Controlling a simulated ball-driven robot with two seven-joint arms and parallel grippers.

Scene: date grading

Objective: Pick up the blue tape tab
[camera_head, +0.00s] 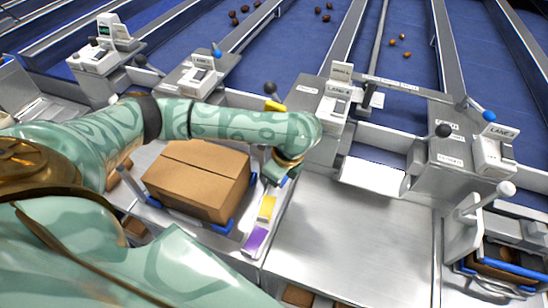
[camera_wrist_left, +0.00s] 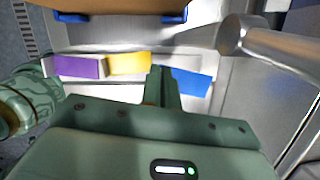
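The blue tape tab (camera_wrist_left: 192,81) lies tilted at the right end of a row in the left wrist view, beside the yellow tab (camera_wrist_left: 128,63) and the purple tab (camera_wrist_left: 78,67). My left gripper (camera_wrist_left: 162,88) is over the blue tab's left part; its fingers look close together and cover part of it. Whether the tab is between them is hidden. In the head view my left gripper (camera_head: 278,172) reaches down at the row's far end, above the yellow tab (camera_head: 267,207) and the purple tab (camera_head: 255,241).
A closed cardboard box (camera_head: 198,178) stands on blue supports just left of the tabs. A bare metal worktop (camera_head: 345,240) lies to the right. Lane stations with levers stand behind, and dates (camera_head: 403,41) lie on the blue belts. A metal cylinder (camera_wrist_left: 235,37) stands close right in the wrist view.

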